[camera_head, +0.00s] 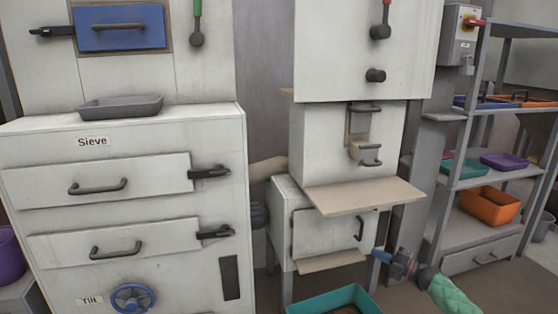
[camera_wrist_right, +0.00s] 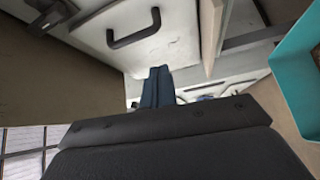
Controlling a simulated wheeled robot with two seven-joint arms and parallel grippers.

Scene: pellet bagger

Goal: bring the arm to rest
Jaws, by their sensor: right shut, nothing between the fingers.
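My right arm comes in from the lower right of the head view with a green sleeve on it. My right gripper (camera_head: 378,256) has blue fingers, closed together and empty. It is at the right of the lower white cabinet (camera_head: 320,232), below and right of its door handle (camera_head: 359,229) in the picture. In the right wrist view the blue fingers (camera_wrist_right: 157,88) are side by side with nothing between them, pointing toward the white panel with a dark handle (camera_wrist_right: 134,29). My left gripper is not in view.
A teal bin (camera_head: 296,308) with brown contents stands below the cabinet. A beige shelf (camera_head: 365,195) juts out above the gripper. The grey rack (camera_head: 462,183) with an orange bin (camera_head: 489,206) is at right. The white sieve cabinet (camera_head: 120,215) stands at left.

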